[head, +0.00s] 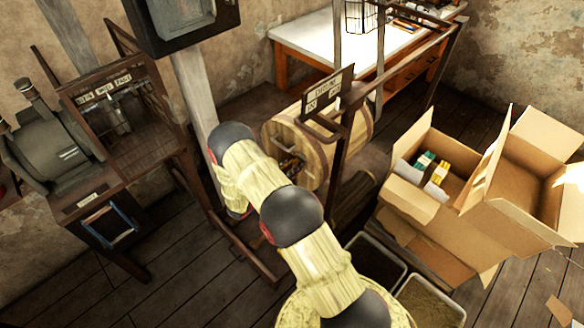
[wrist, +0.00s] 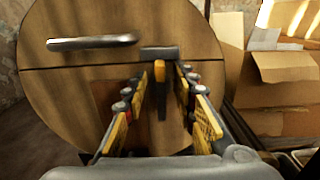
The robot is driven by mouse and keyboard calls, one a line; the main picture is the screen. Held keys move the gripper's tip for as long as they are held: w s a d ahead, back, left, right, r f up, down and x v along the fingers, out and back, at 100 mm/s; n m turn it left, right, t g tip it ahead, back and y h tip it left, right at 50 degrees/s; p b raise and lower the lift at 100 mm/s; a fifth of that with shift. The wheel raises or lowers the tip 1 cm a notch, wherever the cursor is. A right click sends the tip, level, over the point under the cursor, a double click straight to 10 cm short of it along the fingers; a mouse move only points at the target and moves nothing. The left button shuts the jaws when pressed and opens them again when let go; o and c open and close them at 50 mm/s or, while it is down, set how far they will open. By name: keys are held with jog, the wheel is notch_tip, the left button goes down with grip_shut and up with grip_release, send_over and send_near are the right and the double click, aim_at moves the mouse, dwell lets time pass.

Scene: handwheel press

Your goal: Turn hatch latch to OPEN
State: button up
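The hatch latch (wrist: 160,90) is in the wrist view, on the round wooden end of a drum (wrist: 60,95). It has a grey crosspiece on top and a dark lever with a yellow patch hanging straight down. My gripper (wrist: 161,84) is open, its yellow-padded fingers on either side of the lever. I cannot tell whether they touch it. The latch cannot be made out there, and no OPEN mark is readable.
A grey bar handle (wrist: 92,42) sits above a seam, upper left of the latch. A signed metal frame (head: 340,150) stands beside the drum. Open cardboard boxes (head: 430,220) are at right, dark bins (head: 375,262) below, a press-like machine (head: 120,115) at left.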

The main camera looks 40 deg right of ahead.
jog(key=shift+d, duration=0.1)
jog(key=shift+c, duration=1)
grip_shut()
